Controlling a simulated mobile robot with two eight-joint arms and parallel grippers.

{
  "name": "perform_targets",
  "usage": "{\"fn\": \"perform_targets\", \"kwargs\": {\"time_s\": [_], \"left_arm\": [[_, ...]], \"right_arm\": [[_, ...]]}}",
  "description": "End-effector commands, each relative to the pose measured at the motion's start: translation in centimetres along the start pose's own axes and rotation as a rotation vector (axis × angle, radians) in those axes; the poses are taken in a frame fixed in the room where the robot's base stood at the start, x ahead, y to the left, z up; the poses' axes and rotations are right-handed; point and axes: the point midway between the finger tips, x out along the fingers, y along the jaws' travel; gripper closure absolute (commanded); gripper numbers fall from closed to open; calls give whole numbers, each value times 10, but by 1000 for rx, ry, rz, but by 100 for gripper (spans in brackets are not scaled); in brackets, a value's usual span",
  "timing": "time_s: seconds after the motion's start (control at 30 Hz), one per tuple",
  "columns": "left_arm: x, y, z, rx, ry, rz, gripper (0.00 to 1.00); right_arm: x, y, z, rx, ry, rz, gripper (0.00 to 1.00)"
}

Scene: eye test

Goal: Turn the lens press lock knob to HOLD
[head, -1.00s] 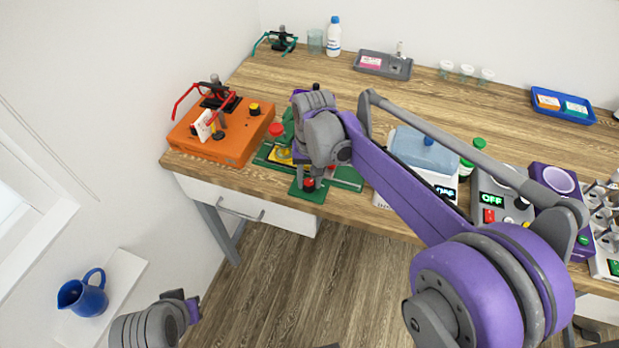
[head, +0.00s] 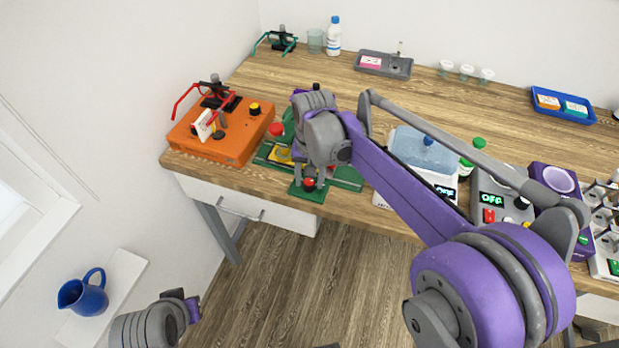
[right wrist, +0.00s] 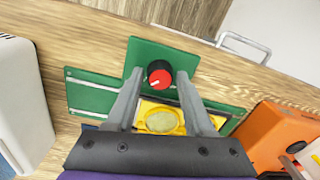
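The lens press is a green base (right wrist: 90,95) with a yellow lens holder (right wrist: 160,119) holding a round, pale lens. Its lock knob (right wrist: 159,76) is black with a red top and a white pointer line. The knob also shows in the head view (head: 309,184) at the front edge of the green base. Any HOLD lettering is not readable. My right gripper (right wrist: 161,72) points down at the knob, one finger on each side, with narrow gaps visible; contact is not clear. My left gripper (head: 186,306) is at the lower left in the head view, mostly cut off and away from the press.
An orange device (head: 222,140) with red glasses stands close left of the press. A scale with a blue-lidded box (head: 425,150) and a grey unit (head: 500,200) with a lit display stand to the right. A blue jug (head: 84,292) is on a white ledge at the lower left.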

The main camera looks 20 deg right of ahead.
Motion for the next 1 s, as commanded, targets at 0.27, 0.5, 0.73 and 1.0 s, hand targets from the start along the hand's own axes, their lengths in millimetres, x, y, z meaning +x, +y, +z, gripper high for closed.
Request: {"fn": "perform_targets", "kwargs": {"time_s": [0.27, 0.5, 0.73, 1.0], "left_arm": [[0, 0, 0, 0, 0, 0, 100], [-3, 0, -2, 0, 1, 0, 100], [-6, 0, -5, 0, 3, 0, 100], [-8, 0, -6, 0, 4, 0, 100]], "right_arm": [[-2, 0, 0, 0, -1, 1, 48], [-36, 0, 0, 0, -1, 0, 48], [-82, 0, 0, 0, -1, 0, 48], [-107, 0, 0, 0, -1, 0, 48]]}}
